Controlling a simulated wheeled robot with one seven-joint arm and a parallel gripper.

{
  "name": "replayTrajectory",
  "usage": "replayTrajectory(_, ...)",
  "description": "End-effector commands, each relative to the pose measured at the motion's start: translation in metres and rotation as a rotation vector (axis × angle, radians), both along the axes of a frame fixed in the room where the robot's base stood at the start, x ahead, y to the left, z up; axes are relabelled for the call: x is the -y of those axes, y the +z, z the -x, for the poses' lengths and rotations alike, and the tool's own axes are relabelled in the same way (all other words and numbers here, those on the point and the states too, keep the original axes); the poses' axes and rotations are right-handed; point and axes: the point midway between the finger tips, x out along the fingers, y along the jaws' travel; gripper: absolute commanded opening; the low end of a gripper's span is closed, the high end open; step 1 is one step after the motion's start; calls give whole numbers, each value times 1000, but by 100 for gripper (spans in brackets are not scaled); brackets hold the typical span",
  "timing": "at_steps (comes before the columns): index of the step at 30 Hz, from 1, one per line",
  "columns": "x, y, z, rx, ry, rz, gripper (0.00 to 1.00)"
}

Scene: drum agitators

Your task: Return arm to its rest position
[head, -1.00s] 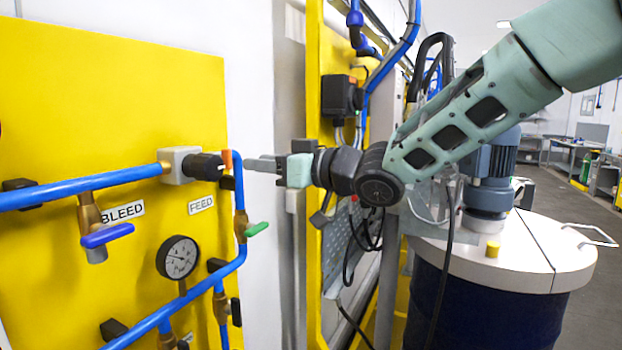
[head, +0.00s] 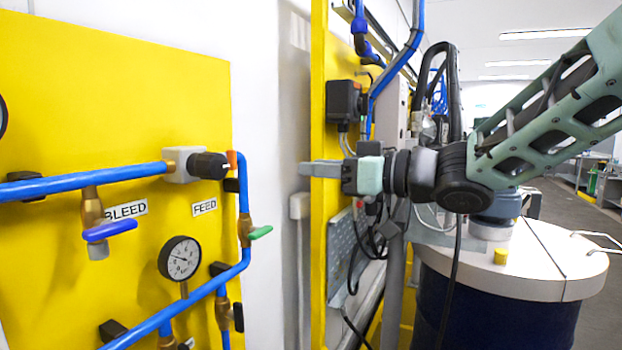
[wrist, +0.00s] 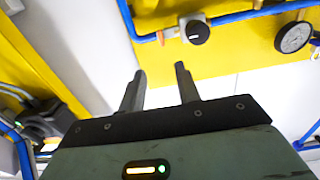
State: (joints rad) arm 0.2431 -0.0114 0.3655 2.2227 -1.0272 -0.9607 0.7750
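My gripper (head: 308,169) is right of the black knob (head: 208,166) on the yellow panel, with a clear gap between them in the head view. Its grey fingers point left, towards the panel side. In the wrist view the two fingers (wrist: 160,80) stand apart with nothing between them. The black knob also shows in the wrist view (wrist: 199,33), beyond the fingertips. My arm reaches in from the upper right, above the drum.
The yellow panel (head: 110,80) carries blue pipes, a pressure gauge (head: 180,258), a blue-handled valve (head: 109,231) and a green-handled valve (head: 260,232). A second yellow panel (head: 319,260) stands behind the gripper. A dark blue drum (head: 490,318) with a pale lid is below my arm.

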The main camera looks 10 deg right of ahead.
Motion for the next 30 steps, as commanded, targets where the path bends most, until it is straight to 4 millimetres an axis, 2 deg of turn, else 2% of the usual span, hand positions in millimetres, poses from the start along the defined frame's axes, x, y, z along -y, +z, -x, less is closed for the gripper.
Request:
replayTrajectory(2,-4,-12,-1,-18,-33,18,33)
replayTrajectory(5,-10,-42,-2,-73,-120,79,33)
replayTrajectory(8,-13,-90,5,-178,-231,186,33)
replayTrajectory(11,-13,-146,27,-318,-314,329,33)
replayTrajectory(14,-11,-202,66,-479,-351,492,33)
replayTrajectory(15,-9,-224,86,-549,-353,561,33)
replayTrajectory(17,-5,-252,118,-651,-341,662,33)
replayTrajectory(18,-3,-269,141,-717,-326,727,33)
replayTrajectory(21,5,-300,195,-866,-271,870,33)
replayTrajectory(25,12,-320,249,-1006,-192,997,33)
replayTrajectory(27,15,-325,267,-1053,-160,1038,33)
replayTrajectory(30,18,-327,282,-1090,-133,1070,33)
